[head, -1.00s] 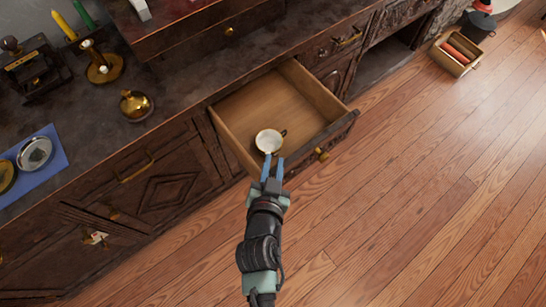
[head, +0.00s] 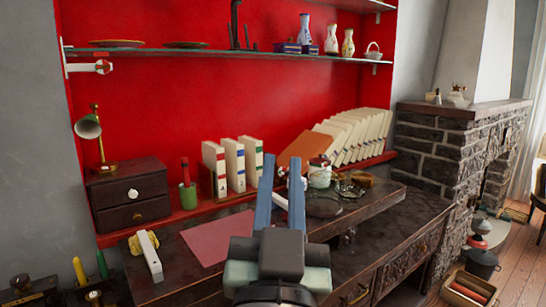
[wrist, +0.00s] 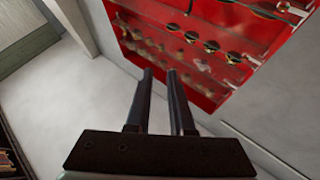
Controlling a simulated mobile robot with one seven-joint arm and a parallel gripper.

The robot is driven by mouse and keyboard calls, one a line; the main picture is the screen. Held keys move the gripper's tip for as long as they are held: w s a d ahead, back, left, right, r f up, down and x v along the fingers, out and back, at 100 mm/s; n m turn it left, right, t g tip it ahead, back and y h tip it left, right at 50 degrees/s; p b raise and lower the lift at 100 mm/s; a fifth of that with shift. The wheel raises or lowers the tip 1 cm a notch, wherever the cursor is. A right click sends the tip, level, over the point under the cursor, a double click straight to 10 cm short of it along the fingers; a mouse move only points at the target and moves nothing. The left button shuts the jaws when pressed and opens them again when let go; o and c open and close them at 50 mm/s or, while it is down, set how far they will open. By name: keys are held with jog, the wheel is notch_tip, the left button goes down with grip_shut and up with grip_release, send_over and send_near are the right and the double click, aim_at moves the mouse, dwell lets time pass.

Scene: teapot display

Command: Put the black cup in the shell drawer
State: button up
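My gripper (head: 282,165) is raised in the middle of the head view, in front of the desk and the red wall. Its two blue-grey fingers stand apart with nothing between them. In the wrist view my gripper (wrist: 160,76) is likewise open and empty, pointing toward a wall with a red shelf area. The cup and the open drawer are outside both current views. A second ago, the cup, pale inside, was in the open wooden drawer at my fingertips.
The dark desk (head: 195,285) carries a small drawer box (head: 130,195), white binders (head: 235,165), a pink sheet (head: 218,238) and a raised shelf with a jar (head: 319,173). A glass shelf (head: 220,52) crosses the red wall. A stone fireplace (head: 450,150) stands at right.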

jog(key=s+r+n+t+y, duration=0.1)
jog(key=s+r+n+t, duration=0.1)
jog(key=s+r, duration=0.7)
notch_tip(320, 180, up, 4)
jog(key=shift+a+f+t+y, duration=0.1)
jog(key=shift+a+t+y, duration=0.3)
jog(key=shift+t, duration=0.4)
notch_tip(320, 180, up, 19)
jog(key=p, duration=1.9)
